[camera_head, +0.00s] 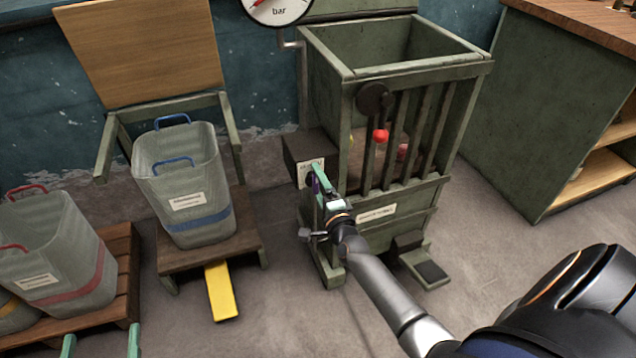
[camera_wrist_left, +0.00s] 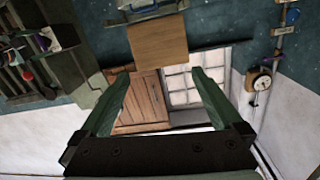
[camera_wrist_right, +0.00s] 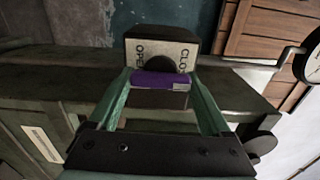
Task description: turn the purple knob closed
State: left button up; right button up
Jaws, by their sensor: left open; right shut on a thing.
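The purple knob (camera_wrist_right: 162,80) sits on the front of a dark box (camera_wrist_right: 187,47) with a pale label. Parts of the words "OPEN" and "CLOSED" show on the label, at the left and right of the right wrist view. My right gripper (camera_wrist_right: 161,79) is shut on the knob, one finger at each end of its purple bar. In the head view the knob (camera_head: 316,185) is a small purple sliver, mostly hidden by my right gripper (camera_head: 322,186). My left gripper (camera_head: 101,342) is open and empty at the bottom left, away from the knob; its fingers also show in the left wrist view (camera_wrist_left: 159,76).
The box is fixed beside a green slatted bin (camera_head: 350,45) with a red ball-ended lever (camera_head: 380,136) and a foot pedal (camera_head: 432,272). A blue-banded bucket (camera_head: 180,165) stands on a low wooden stand; a red-banded bucket (camera_head: 60,255) stands further left. A gauge (camera_head: 277,8) hangs above.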

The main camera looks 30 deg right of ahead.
jog(key=shift+w+r, duration=0.1)
jog(key=o, duration=1.2)
jog(key=shift+c, duration=0.2)
jog(key=shift+s, duration=0.35)
pick_arm(q)
jog(key=s+f+g+p, duration=0.1)
jog(key=s+f+g, duration=0.1)
jog(key=f, duration=0.4)
jog(key=s+f+n+g+y+p, duration=0.1)
jog(key=s+f+g, duration=0.2)
jog(key=f, duration=0.4)
jog(key=shift+s+n+g+y, duration=0.25)
jog(key=shift+n+g+y, duration=0.05)
jog(key=shift+g, duration=0.2)
pick_arm(e)
jog(key=v, duration=1.2)
jog(key=shift+a, duration=0.1)
